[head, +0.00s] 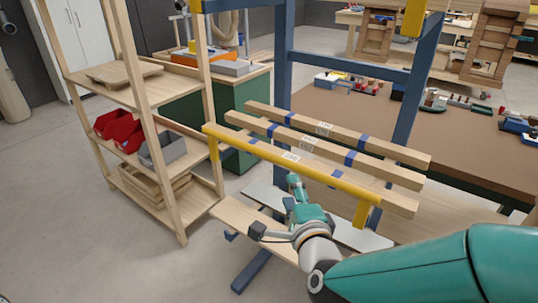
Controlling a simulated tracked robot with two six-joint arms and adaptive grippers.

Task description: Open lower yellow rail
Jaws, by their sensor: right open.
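The lower yellow rail (265,151) runs slanting from upper left to lower right along the near side of several wooden beams. Its short yellow end pieces hang down at both ends. My right arm comes in from the lower right. My right gripper (293,188) is just below the middle of the rail, in front of it in the picture. It is open and holds nothing that I can see. Whether it touches the rail I cannot tell. My left gripper is not in view.
Wooden beams (345,134) with blue bands lie behind the rail, on a blue frame (283,75). A wooden shelf (150,90) with red and grey bins stands close at the left. A brown-topped workbench (450,150) is behind at the right. The floor at lower left is clear.

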